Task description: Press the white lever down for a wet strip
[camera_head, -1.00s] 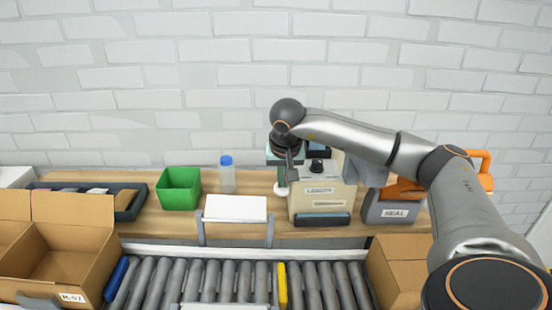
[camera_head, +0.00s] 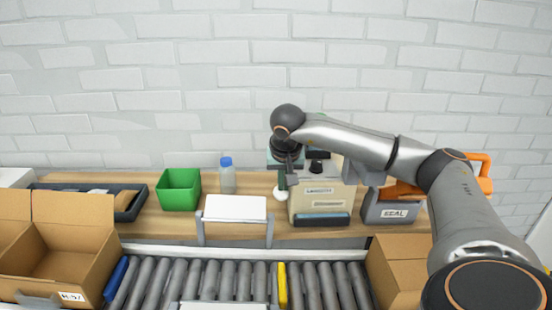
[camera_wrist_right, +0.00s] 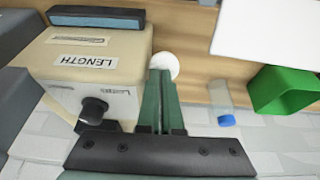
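A beige dispenser (camera_head: 306,205) with a LENGTH label and a dark knob stands on the wooden bench; it fills the upper left of the right wrist view (camera_wrist_right: 130,60). The white lever end (camera_head: 280,192) shows as a small rounded pad at the dispenser's left side, and as a white disc in the right wrist view (camera_wrist_right: 164,63). My right gripper (camera_head: 281,183) is above it, pointing down. Its green fingers (camera_wrist_right: 161,78) are together, with nothing seen between them, and their tips overlap the disc's edge; I cannot tell whether they touch. My left gripper is not in view.
Left of the dispenser are a white-topped stand (camera_head: 235,208), a bottle with a blue cap (camera_head: 228,181) and a green bin (camera_head: 179,190). A grey SEAL container (camera_head: 392,211) stands right. A roller conveyor (camera_head: 205,280) with open cartons (camera_head: 85,255) runs in front.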

